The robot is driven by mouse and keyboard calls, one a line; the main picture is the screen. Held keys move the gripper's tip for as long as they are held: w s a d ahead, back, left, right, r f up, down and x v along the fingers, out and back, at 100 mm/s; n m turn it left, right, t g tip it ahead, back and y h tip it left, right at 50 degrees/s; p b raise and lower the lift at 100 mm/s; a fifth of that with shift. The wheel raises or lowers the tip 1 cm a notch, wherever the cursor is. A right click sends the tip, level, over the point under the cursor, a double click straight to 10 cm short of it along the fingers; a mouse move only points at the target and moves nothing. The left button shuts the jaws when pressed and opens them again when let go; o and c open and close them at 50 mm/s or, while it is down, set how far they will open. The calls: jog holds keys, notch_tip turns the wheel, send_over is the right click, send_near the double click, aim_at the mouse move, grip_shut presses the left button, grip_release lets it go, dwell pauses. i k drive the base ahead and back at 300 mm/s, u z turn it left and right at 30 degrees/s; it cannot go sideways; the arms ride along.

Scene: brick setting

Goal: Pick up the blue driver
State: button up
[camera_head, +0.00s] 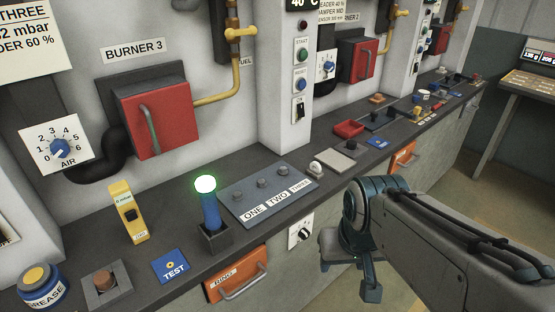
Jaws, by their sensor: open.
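An upright blue cylinder (211,212) with a glowing green top stands in a small dark square holder (218,238) on the bench. It is the largest blue handle-like thing in view; I cannot tell for certain that it is the blue driver. Small blue and yellow things (421,95) lie farther along the bench, too small to make out. My gripper (350,270) is in front of the bench edge, right of the cylinder and apart from it. It is open and holds nothing visible; the arm partly hides it.
The dark bench (190,262) carries a yellow meter (130,212), a grease tin (40,285), a blue TEST plate (171,267) and a grey ONE TWO THREE panel (268,194). A red burner box (160,112) juts out behind. A red tray (348,129) sits farther along.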

aim_at(206, 185)
jog(key=z, duration=0.6)
jog(key=i, duration=0.8)
jog(key=u, duration=2.95)
